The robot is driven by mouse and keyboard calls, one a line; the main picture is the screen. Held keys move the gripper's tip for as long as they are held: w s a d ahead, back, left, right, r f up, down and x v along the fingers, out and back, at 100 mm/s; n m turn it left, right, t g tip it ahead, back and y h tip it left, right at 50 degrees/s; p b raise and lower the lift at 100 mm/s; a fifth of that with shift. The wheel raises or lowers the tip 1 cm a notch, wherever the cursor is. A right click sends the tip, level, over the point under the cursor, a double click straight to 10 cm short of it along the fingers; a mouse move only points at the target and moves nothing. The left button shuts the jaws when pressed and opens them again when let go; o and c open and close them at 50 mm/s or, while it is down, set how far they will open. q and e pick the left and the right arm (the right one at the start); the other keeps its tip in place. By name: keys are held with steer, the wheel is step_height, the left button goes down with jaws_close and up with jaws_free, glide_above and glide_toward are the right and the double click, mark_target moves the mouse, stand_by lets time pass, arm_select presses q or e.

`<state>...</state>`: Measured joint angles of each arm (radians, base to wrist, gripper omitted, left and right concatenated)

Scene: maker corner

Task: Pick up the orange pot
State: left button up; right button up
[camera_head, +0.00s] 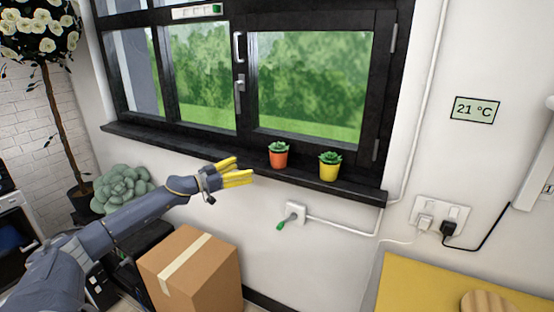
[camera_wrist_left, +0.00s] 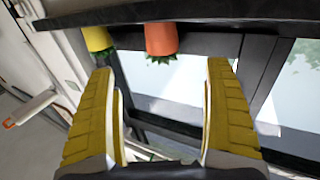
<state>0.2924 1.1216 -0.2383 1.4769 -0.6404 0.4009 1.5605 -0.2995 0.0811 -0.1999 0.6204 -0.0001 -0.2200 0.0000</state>
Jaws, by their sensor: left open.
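The orange pot (camera_head: 278,158) with a green succulent stands upright on the dark window sill (camera_head: 230,164). In the left wrist view, which is upside down, the orange pot (camera_wrist_left: 161,39) shows at the top, beyond and between my fingertips. My left gripper (camera_head: 245,170) is open and empty, at about sill height, a little left of the orange pot and apart from it. Its yellow fingers (camera_wrist_left: 165,75) show spread in the left wrist view. My right gripper is not in view.
A yellow pot (camera_head: 329,170) with a succulent stands on the sill just right of the orange one. The window (camera_head: 311,85) is behind them. A cardboard box (camera_head: 205,278) stands below my left arm.

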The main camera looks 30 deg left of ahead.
mark_target(272, 159)
arm_select(q)
steer(key=x, duration=1.2)
steer(key=shift+a, duration=0.1)
steer(key=shift+x, duration=2.75)
steer(key=shift+r, duration=0.15)
steer(key=shift+a, duration=0.1)
steer(key=c, duration=1.4)
